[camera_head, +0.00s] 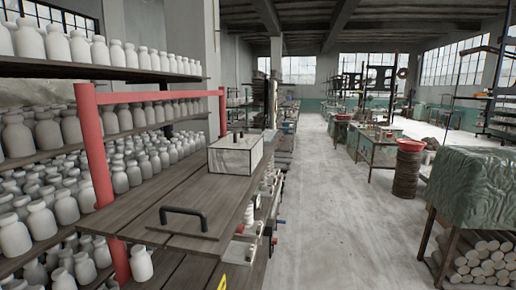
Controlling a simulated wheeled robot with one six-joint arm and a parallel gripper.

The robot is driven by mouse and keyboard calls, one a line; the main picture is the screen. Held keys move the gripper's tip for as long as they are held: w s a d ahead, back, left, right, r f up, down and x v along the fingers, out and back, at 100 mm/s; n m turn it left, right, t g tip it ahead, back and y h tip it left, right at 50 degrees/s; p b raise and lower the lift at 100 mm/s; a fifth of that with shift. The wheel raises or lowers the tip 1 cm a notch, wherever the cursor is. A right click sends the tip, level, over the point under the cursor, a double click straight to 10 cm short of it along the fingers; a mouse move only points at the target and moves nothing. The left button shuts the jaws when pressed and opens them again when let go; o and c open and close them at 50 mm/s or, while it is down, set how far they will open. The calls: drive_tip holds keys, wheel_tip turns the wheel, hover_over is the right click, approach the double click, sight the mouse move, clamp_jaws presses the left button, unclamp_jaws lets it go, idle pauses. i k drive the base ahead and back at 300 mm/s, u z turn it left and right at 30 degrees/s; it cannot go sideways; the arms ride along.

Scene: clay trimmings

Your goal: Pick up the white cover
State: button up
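A white, box-shaped thing (236,153) with dark edges and small black posts on top sits on the far part of the brown wooden worktop. It may be the white cover; I cannot tell for sure. A flat wooden board (150,222) with a black bar handle (184,213) lies nearer on the same worktop, apart from the white box. My gripper is not in view.
A red frame (93,165) stands at the left of the worktop. Shelves behind it hold many white bottles (55,45). A green-draped stand (478,188) with logs below is at the right. The grey floor (340,220) between is clear.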

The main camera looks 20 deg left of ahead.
sight(235, 154)
drive_tip(key=i, duration=3.2)
drive_tip(key=u, duration=2.45)
